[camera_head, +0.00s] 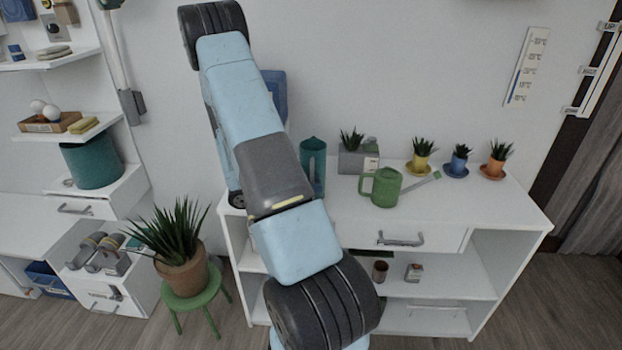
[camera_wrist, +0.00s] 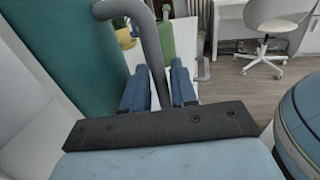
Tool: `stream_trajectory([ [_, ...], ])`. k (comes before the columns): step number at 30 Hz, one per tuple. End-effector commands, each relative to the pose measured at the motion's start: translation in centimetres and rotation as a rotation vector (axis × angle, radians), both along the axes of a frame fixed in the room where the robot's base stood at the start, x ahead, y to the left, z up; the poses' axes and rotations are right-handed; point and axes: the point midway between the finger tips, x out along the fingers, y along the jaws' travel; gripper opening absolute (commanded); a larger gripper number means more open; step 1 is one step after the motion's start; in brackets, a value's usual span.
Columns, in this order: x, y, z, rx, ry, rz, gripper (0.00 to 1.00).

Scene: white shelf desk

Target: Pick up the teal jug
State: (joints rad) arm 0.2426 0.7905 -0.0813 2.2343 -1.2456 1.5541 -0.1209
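The teal jug (camera_head: 313,168) stands upright on the white desk top, just right of my arm in the head view. In the wrist view its teal wall (camera_wrist: 60,45) fills the upper left, very close. A greyish curved handle (camera_wrist: 150,45), seemingly the jug's, bends over from the top and runs down between the fingers. My gripper (camera_wrist: 160,86) has its two blue fingers on either side of this handle. It looks open, with a narrow gap at the right finger; contact at the left finger is unclear. In the head view my gripper is hidden behind my arm.
The white desk (camera_head: 510,207) also carries a green watering can (camera_head: 381,188), a grey planter (camera_head: 357,160) and small potted plants (camera_head: 420,160). A potted plant (camera_head: 182,265) on a green stool stands to the left.

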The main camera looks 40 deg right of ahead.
Motion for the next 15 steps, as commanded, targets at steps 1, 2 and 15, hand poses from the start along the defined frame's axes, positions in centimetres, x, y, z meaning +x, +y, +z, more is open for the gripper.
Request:
stream_trajectory([
  [1,-0.4,-0.6,0.0,0.001,0.001,-0.002,0.27],
  [2,-0.6,-0.8,0.0,0.001,0.001,-0.002,0.27],
  [15,-1.2,-1.7,0.0,0.001,-0.001,0.002,0.23],
])
